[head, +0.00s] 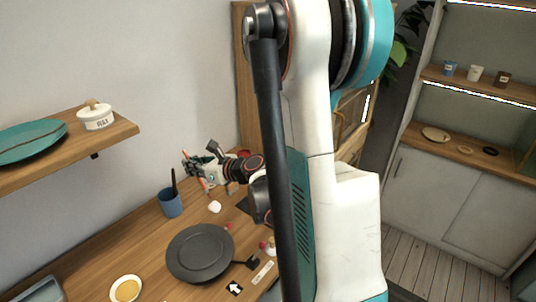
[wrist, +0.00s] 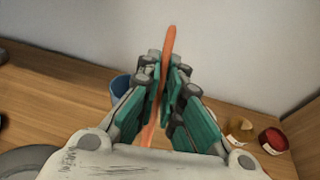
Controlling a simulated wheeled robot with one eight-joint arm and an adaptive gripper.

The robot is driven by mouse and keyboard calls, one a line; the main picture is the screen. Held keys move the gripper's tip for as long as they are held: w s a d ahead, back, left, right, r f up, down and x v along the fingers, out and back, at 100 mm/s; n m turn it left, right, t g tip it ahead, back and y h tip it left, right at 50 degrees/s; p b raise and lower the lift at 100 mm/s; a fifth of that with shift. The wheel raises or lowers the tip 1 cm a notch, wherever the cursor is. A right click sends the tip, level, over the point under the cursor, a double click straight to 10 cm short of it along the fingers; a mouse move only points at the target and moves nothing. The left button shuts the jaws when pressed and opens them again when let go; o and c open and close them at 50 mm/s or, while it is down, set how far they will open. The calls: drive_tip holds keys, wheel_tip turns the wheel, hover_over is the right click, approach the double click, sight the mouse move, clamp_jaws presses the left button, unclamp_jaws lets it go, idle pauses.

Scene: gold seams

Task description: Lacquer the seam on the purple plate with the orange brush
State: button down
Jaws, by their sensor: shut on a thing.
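My gripper (head: 196,168) is shut on the orange brush (wrist: 169,45), above the back of the wooden table. In the wrist view the brush stands up between the two teal fingers of my gripper (wrist: 167,88). Its orange shaft also shows below them. No purple plate is seen in either view. A teal plate (head: 28,141) with a dark seam line lies on the wall shelf at the left of the head view. A dark grey round stand (head: 200,252) sits bare on the table. My arm hides the middle of the head view.
A blue cup (head: 171,204) with a dark stick stands left of my gripper. A white wax pot (head: 96,117) is on the shelf. A yellow-filled dish (head: 126,289) is at the table's front. A red-topped jar (wrist: 273,140) stands right. A shelving unit (head: 470,100) is far right.

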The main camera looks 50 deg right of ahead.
drive_tip(key=s+d+f+m+t+h+b, duration=0.1)
drive_tip(key=s+d, duration=0.5)
drive_tip(key=d, duration=0.6)
drive_tip(key=s+d+t+b, duration=0.1)
drive_tip(key=s+d, duration=0.5)
drive_tip(key=d, duration=0.6)
drive_tip(key=f, duration=0.1)
drive_tip(key=f+b, duration=0.1)
drive_tip(key=f, duration=0.1)
drive_tip(key=f+b, duration=0.1)
drive_tip(key=shift+a+f, duration=0.25)
drive_tip(key=shift+a, duration=0.05)
drive_tip(key=shift+w, duration=0.15)
